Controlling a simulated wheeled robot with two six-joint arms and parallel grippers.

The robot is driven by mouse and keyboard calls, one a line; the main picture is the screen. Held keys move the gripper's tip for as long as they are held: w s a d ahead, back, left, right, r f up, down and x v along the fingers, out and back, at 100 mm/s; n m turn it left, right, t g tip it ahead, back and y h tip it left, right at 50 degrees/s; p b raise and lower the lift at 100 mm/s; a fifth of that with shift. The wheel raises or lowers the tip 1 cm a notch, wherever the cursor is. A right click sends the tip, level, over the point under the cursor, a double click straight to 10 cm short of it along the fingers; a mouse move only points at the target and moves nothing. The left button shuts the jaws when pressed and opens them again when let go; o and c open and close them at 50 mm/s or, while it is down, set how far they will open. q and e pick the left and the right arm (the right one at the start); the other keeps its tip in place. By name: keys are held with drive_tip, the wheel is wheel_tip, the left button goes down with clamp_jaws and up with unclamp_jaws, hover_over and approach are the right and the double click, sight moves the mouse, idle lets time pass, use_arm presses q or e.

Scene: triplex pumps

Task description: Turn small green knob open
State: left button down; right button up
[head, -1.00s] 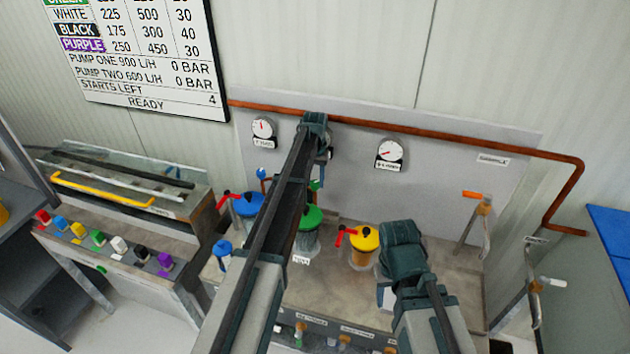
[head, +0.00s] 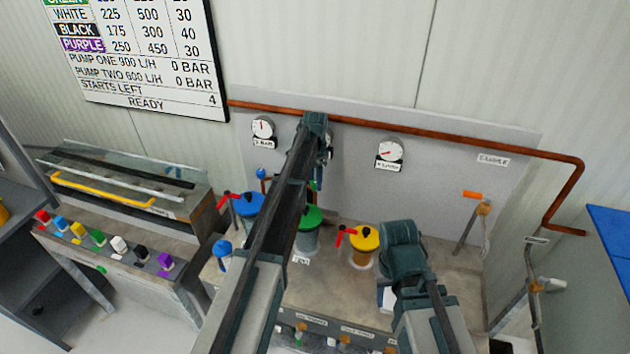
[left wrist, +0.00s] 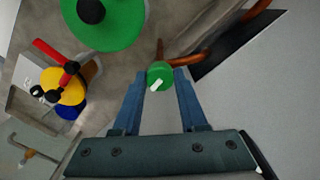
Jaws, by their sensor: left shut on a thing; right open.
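The small green knob (left wrist: 160,75) is a round green cap with a white mark, on a copper pipe. In the left wrist view it sits between the blue fingertips of my left gripper (left wrist: 161,83), which is shut on it. In the head view my left gripper (head: 317,180) reaches to the back panel, and my arm hides most of the knob there. The large green pump lid (head: 311,217) is just below, and it also shows in the left wrist view (left wrist: 110,22). My right gripper (head: 387,296) is open and empty, low in front of the yellow pump.
The blue-lidded pump (head: 248,204) and yellow-lidded pump (head: 365,238), with red handles, stand beside the green one. Gauges (head: 389,152) and a copper pipe (head: 450,133) are on the panel. An orange-handled tap (head: 473,195) stands right. Coloured buttons (head: 98,238) line the left bench.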

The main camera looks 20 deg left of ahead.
use_arm(q)
drive_tip(key=shift+m, duration=0.6)
drive_tip(key=shift+c, duration=2.2)
unclamp_jaws()
wheel_tip(320, 180, up, 14)
drive_tip(key=p, duration=1.3)
drive_tip(key=shift+p, duration=0.4)
drive_tip(key=shift+f, duration=0.15)
